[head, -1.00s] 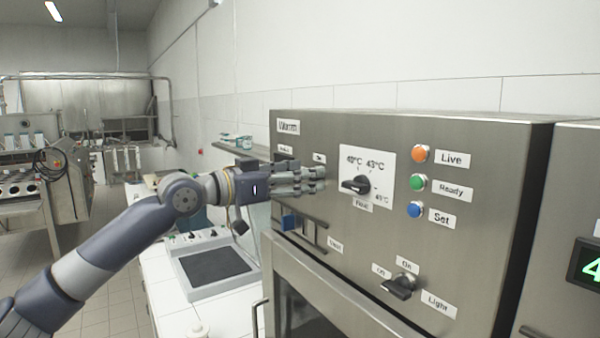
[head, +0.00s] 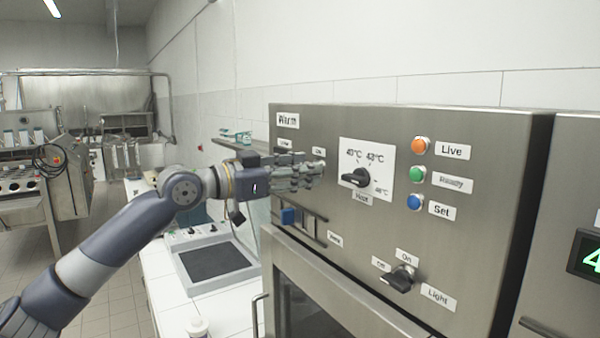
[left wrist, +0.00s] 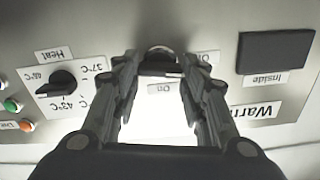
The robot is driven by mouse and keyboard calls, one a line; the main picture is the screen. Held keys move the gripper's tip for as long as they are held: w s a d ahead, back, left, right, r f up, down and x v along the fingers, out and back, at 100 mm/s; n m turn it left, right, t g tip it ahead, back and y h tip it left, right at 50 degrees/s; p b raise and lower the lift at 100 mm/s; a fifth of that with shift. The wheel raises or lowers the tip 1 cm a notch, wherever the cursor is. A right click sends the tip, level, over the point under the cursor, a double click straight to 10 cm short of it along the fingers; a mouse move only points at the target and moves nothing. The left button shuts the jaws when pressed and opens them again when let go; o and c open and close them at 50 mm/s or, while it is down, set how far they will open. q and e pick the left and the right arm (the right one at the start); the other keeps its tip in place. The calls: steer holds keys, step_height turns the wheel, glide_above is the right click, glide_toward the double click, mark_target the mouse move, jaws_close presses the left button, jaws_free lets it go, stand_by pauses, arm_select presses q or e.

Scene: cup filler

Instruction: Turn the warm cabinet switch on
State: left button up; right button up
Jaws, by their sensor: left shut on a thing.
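The warm cabinet (head: 460,250) is a steel box with a "Warm" label (head: 288,121) at its upper left. My left gripper (head: 316,172) is at the panel below the "On" label (head: 318,151), its fingers shut on the warm cabinet switch. The fingers hide the switch in the head view. In the left wrist view, which is upside down, the dark switch (left wrist: 160,55) shows between the fingertips, with the "On" label (left wrist: 160,87) and part of an "Off" label (left wrist: 207,58) beside it. The handle's exact angle is hidden. My right gripper is not in view.
The heat knob (head: 356,177) is just right of my fingers. Orange, green and blue buttons (head: 416,174) are farther right. The light switch (head: 398,280) is lower down. A glass door (head: 310,305) lies below. A counter device (head: 213,262) stands under my arm.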

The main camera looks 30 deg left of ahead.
arm_select(q)
steer(key=shift+d+f+m+b, duration=0.15)
steer(key=shift+m+b, duration=0.4)
steer(key=shift+m, duration=3.4)
steer(key=shift+f+m+b, duration=0.1)
steer(key=shift+m+b, duration=0.4)
steer(key=shift+m, duration=3.45)
steer(key=o, duration=1.1)
steer(key=shift+c, duration=0.2)
steer(key=shift+s, duration=0.1)
